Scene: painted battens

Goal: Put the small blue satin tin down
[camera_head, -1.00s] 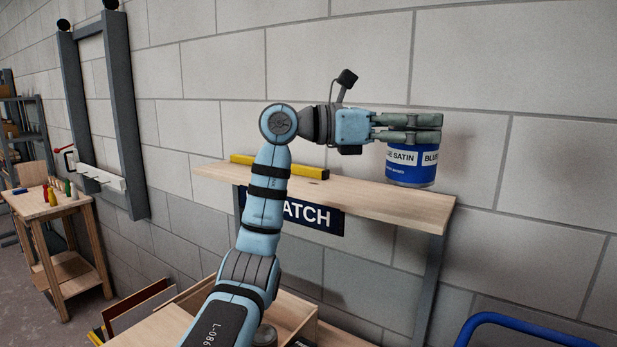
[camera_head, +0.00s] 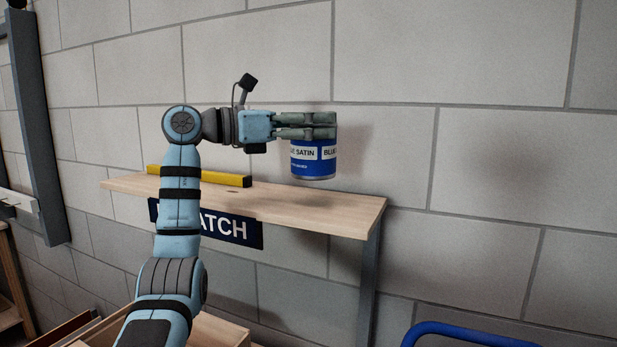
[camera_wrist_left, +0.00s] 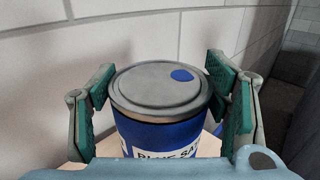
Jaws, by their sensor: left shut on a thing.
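The small blue satin tin (camera_head: 313,160) is blue with a white label band and stands upright over the right part of the wooden shelf (camera_head: 345,212). A dark shadow lies on the shelf below it, and it seems to hang a little above the board. My left gripper (camera_head: 318,126) reaches in from the left and is shut on the tin near its top. In the left wrist view the tin's grey lid (camera_wrist_left: 158,88) with a blue dot sits between the two green-padded fingers. My right gripper is not in view.
A yellow bar (camera_head: 200,176) lies along the back left of the shelf. A dark sign (camera_head: 232,228), partly hidden by my arm, hangs under the front edge. A block wall is close behind. A blue rail (camera_head: 480,333) shows at the lower right.

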